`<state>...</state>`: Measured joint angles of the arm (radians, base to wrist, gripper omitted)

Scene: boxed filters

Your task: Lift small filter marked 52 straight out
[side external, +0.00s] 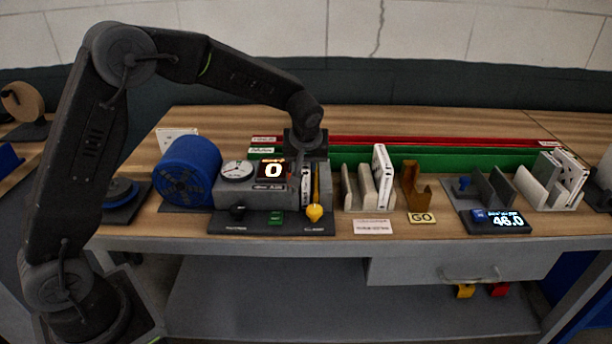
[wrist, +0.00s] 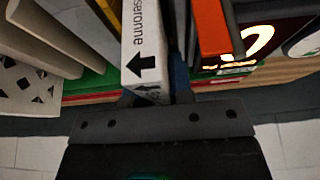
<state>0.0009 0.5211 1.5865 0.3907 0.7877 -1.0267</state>
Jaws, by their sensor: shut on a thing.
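My gripper (side external: 306,152) is above the right end of a grey machine (side external: 255,190) with a dial and a lit display reading 0. In the wrist view my gripper (wrist: 155,92) is shut on a narrow white filter box (wrist: 147,45), with one finger on each side. The box carries black lettering and an arrow; I cannot read a 52 on it. In the side view the white filter (side external: 306,186) is upright at the machine's slot, its top hidden by my gripper. I cannot tell how deep its lower end sits.
A grey rack (side external: 357,190) holding a white box (side external: 382,172) is further right, beside a brown holder (side external: 414,188). A blue drum (side external: 187,173) is left. Green and red rails (side external: 440,155) run behind.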

